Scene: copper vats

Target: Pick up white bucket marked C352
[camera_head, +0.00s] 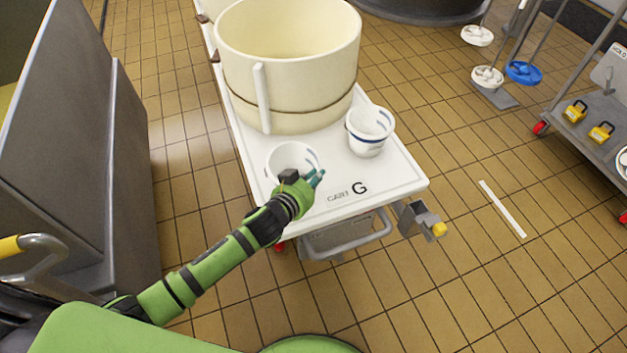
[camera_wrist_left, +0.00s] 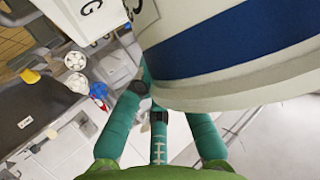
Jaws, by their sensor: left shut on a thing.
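A white bucket (camera_head: 289,156) stands near the front left of the white cart top (camera_head: 385,178) in the head view. My left gripper (camera_head: 312,180) reaches it from the near side and is shut on it. In the left wrist view the bucket (camera_wrist_left: 235,75) fills the upper right, with a broad blue band, and the gripper's teal fingers (camera_wrist_left: 170,115) are at its edge. A second white bucket (camera_head: 369,131) with a blue band stands farther back on the right of the cart. No C352 mark is readable on either bucket. My right gripper is not in view.
A large cream tub (camera_head: 290,75) stands behind the buckets on the cart. A grey cabinet (camera_head: 75,150) is close on the left. A grey trolley with yellow items (camera_head: 588,119) stands at the right. Open tiled floor lies right of the cart.

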